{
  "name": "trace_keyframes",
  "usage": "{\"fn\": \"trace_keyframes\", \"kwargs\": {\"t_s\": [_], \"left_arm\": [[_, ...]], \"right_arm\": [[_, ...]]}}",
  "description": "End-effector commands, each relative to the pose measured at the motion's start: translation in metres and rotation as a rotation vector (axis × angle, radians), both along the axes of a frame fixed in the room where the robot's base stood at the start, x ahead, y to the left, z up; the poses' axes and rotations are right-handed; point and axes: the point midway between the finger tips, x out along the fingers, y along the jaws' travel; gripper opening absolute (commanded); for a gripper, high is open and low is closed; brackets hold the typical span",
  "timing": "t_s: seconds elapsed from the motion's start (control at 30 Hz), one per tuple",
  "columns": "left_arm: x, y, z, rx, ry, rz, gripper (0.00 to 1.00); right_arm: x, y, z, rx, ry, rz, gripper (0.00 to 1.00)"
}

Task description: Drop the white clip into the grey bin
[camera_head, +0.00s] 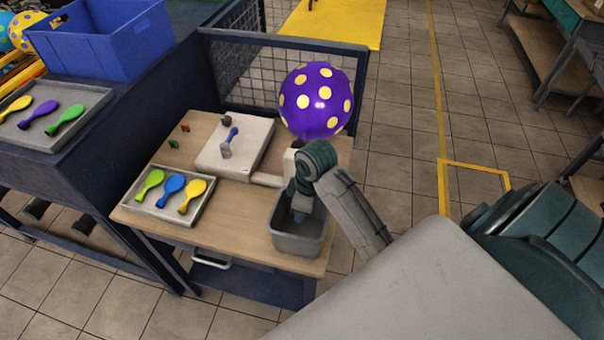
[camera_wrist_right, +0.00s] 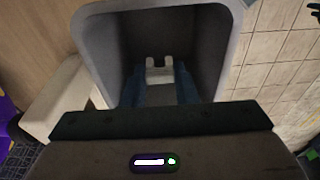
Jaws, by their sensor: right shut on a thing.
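The grey bin (camera_head: 296,246) stands at the front right of the wooden table, open side up. My right gripper (camera_head: 301,208) reaches down over the bin from above. In the right wrist view, the bin (camera_wrist_right: 105,45) opens straight ahead of the gripper (camera_wrist_right: 160,80). Its bluish fingers are shut on the white clip (camera_wrist_right: 159,66), which shows between their tips against the dark inside of the bin. The clip is hidden in the head view. I cannot tell how far it is above the bin floor. My left gripper is not in view.
An inflated purple balloon with yellow dots (camera_head: 317,100) is close behind my right wrist. A flat light panel (camera_head: 252,147) holds a small blue piece (camera_head: 232,134). A tray (camera_head: 160,209) of uninflated balloons lies front left. A blue crate (camera_head: 110,45) stands farther left.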

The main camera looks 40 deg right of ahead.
Motion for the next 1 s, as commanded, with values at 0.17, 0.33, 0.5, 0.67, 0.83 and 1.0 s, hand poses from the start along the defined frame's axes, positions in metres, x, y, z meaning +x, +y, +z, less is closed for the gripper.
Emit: {"fn": "trace_keyframes", "kwargs": {"t_s": [0.17,0.33,0.5,0.67,0.83,1.0], "left_arm": [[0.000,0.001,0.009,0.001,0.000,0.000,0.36],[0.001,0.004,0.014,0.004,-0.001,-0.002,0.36],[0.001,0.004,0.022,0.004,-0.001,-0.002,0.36],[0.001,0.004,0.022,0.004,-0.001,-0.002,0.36],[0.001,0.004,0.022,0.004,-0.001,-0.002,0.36],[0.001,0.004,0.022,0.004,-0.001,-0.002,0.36]], "right_arm": [[-0.001,0.000,-0.030,0.002,0.003,-0.001,0.08],[0.000,0.000,-0.046,0.002,0.003,0.000,0.08],[0.000,0.000,-0.070,0.002,0.004,-0.001,0.08],[0.000,0.000,-0.078,0.001,0.000,0.000,0.08],[0.000,0.000,-0.078,0.001,0.000,0.000,0.08],[0.000,0.000,-0.082,0.001,0.000,0.000,0.08]]}}
